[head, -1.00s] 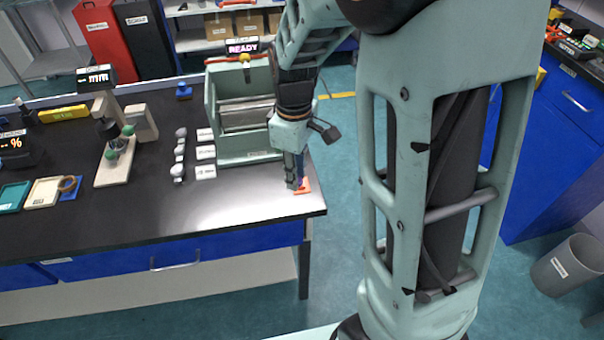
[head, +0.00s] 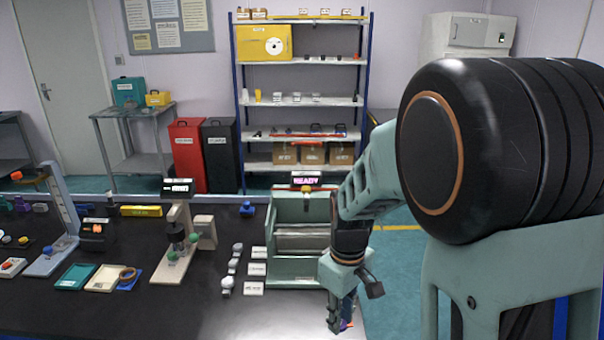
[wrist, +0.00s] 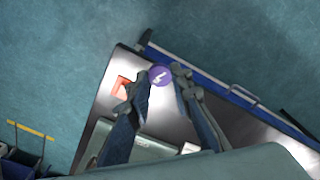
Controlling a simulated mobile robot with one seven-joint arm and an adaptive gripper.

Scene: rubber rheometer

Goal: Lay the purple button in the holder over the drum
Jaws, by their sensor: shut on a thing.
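In the head view my gripper (head: 338,326) points down at the near right part of the bench, in front of the pale green machine (head: 291,273). A grey drum-like roller (head: 302,243) lies across the machine's open front. The button is only a small purple patch behind the fingers there. I cannot make out the holder clearly.
An orange tile (wrist: 122,87) lies on the bench beside the button in the wrist view. White labels (head: 256,269) and several pale pieces (head: 235,262) stand left of the machine. A stand with green knobs (head: 176,255) is farther left. The front bench top (head: 200,315) is clear.

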